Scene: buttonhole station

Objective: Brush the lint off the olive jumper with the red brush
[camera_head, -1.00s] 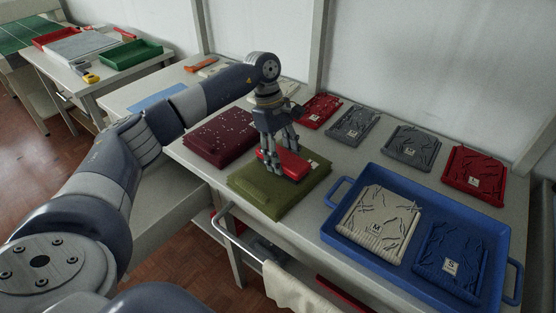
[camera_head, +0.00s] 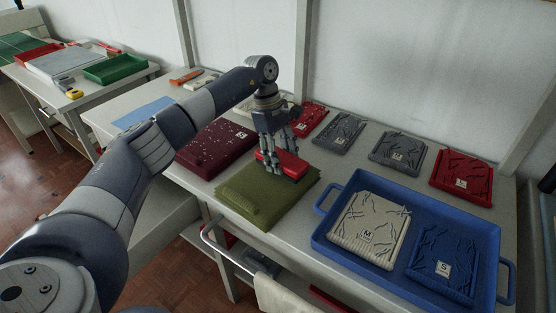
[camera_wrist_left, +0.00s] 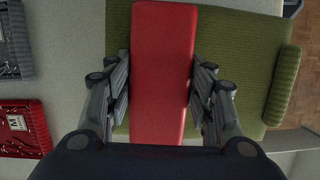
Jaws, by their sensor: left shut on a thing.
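The olive jumper (camera_head: 262,203) lies folded on the table, in the middle of the head view. No lint shows on the part of it that I can see. My left gripper (camera_head: 277,160) is shut on the red brush (camera_head: 293,165) and holds it over the jumper's far part. In the left wrist view the red brush (camera_wrist_left: 162,75) lies between the two fingers, with the olive jumper (camera_wrist_left: 240,65) below it. I cannot tell whether the brush touches the cloth. My right gripper is not in view.
A speckled maroon jumper (camera_head: 217,148) lies just behind. A blue tray (camera_head: 325,240) at the right holds a cream and a blue garment. Grey and red folded garments (camera_head: 397,152) line the back by the wall. A side table (camera_head: 75,70) stands far left.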

